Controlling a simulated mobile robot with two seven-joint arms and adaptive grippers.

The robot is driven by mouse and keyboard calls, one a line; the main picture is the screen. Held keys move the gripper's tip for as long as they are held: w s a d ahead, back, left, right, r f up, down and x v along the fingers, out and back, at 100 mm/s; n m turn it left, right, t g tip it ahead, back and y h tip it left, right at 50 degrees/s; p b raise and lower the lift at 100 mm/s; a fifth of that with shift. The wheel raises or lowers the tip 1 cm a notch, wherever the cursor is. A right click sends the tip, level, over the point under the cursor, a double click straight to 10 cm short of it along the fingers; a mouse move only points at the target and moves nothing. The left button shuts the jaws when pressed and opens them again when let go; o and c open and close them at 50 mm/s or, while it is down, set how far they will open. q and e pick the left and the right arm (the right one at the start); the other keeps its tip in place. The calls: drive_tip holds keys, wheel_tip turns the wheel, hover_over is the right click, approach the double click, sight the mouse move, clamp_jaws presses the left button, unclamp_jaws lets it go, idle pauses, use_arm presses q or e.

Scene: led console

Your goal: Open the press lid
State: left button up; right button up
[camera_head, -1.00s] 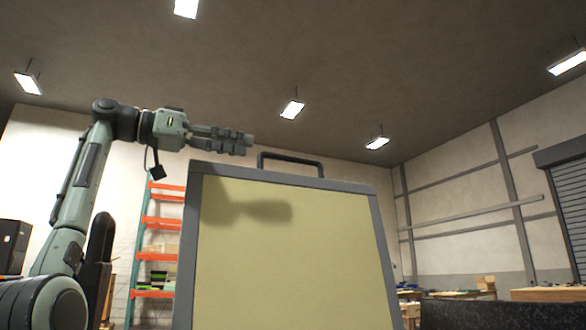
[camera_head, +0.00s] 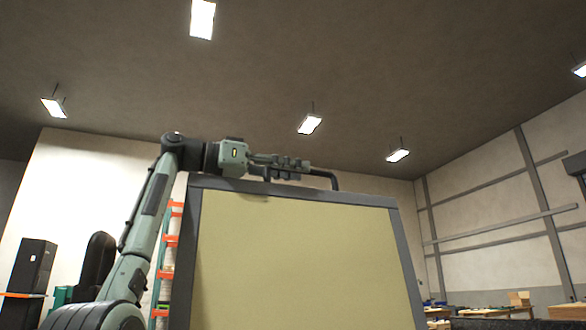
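The press lid (camera_head: 300,260) stands raised in front of me, a large pale yellow panel in a grey frame, its lower part cut off by the picture edge. A dark handle (camera_head: 331,176) sits on its top edge. My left gripper (camera_head: 303,168) lies level at the handle, overlapping its left and middle part; the handle's right bend shows beyond the fingertips. I cannot tell whether the fingers touch the handle or how far they are apart. My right gripper is not in view.
My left arm rises along the lid's left side. Behind it are an orange and green shelf rack (camera_head: 167,255) and a dark cabinet (camera_head: 33,266). Workbenches (camera_head: 505,311) stand far back at the lower right. The space above the lid is clear.

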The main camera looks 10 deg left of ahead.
use_arm(q)
drive_tip(key=shift+w+d, duration=0.1)
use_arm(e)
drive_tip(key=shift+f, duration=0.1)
use_arm(q)
clamp_jaws()
idle(0.4)
